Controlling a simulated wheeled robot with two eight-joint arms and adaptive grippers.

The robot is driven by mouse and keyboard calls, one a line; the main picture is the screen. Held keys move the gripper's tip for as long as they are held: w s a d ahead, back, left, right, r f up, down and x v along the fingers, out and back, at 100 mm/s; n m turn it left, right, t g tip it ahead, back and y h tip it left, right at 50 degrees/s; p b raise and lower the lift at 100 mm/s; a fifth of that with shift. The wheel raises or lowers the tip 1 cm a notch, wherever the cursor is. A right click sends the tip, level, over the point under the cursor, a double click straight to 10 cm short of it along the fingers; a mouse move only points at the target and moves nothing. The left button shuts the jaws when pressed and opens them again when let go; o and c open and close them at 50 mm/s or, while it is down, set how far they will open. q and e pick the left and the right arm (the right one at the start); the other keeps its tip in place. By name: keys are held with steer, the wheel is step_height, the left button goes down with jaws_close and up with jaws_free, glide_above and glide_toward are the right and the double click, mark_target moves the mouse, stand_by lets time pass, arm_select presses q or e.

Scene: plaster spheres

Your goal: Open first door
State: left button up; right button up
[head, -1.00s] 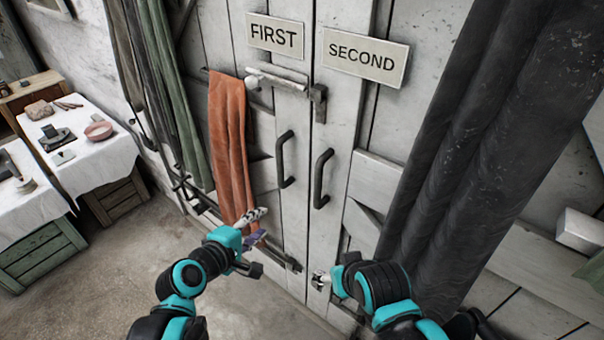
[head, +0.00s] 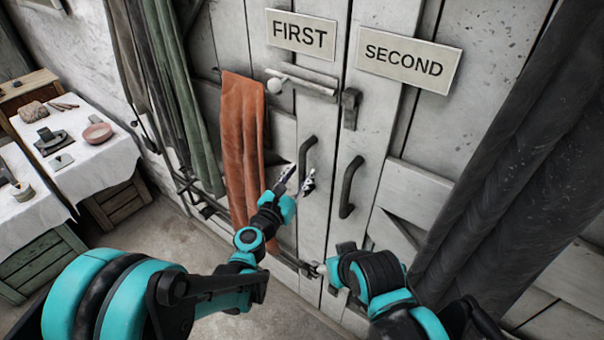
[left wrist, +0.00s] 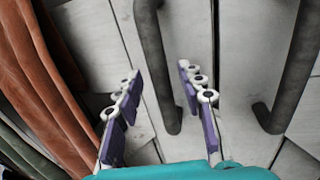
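The first door (head: 283,125) is pale wood under the FIRST sign (head: 301,34), with a dark upright bar handle (head: 303,165). My left gripper (head: 297,182) is at this handle's lower part. In the left wrist view, my left gripper (left wrist: 163,108) is open, and the handle (left wrist: 153,70) shows between its two purple-padded fingers; contact cannot be told. The second door (head: 375,150), under the SECOND sign (head: 408,67), has its own handle (head: 349,188). Both doors look closed. My right gripper (head: 321,268) is low at the doors, largely hidden by its wrist.
A pale bar with a knob (head: 302,82) crosses the first door; a dark catch (head: 350,108) is beside it. An orange cloth (head: 243,140) hangs just left of the handle. A dark curtain (head: 500,150) hangs right. A table (head: 110,158) with several items stands left.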

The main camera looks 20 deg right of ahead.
arm_select(q)
steer(key=shift+x, duration=0.8)
jaws_close()
steer(key=s+d+x, duration=0.1)
steer(key=d+x, duration=0.1)
steer(key=x, duration=0.9)
steer(key=shift+s, duration=0.3)
